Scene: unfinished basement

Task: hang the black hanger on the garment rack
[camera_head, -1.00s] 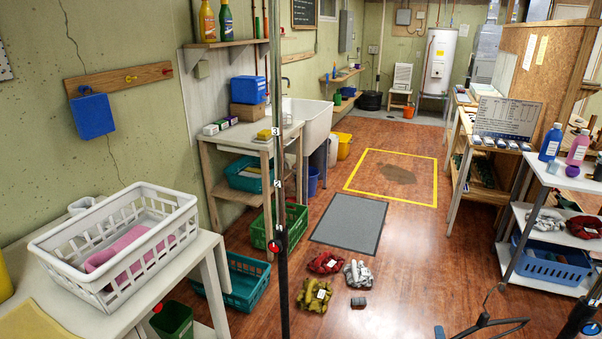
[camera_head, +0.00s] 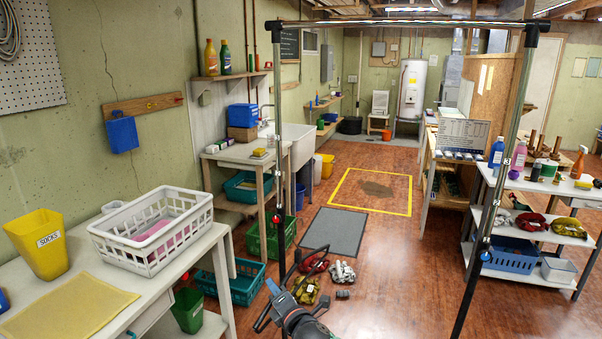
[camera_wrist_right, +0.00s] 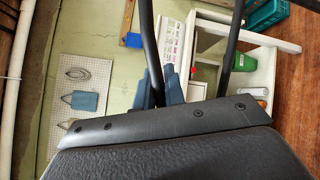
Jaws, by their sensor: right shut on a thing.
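The garment rack stands in front of me in the head view, with a bare top bar (camera_head: 400,22) and two posts. My right gripper (camera_head: 273,288) is low by the foot of the rack's left post, well below the bar. It is shut on the black hanger (camera_head: 264,318), whose thin dark arms show beside the jaws and partly blend with the post. In the right wrist view, two black hanger rods (camera_wrist_right: 149,45) run up from near the bluish fingertips (camera_wrist_right: 162,92). The exact grip point is hidden. My left gripper is out of view.
A white table (camera_head: 190,255) at left holds a white basket (camera_head: 150,245), a yellow bin (camera_head: 37,243) and a yellow mat. Red, olive and grey bundles lie on the floor beyond the gripper. A loaded shelf cart (camera_head: 560,190) stands right. Floor between the posts is mostly clear.

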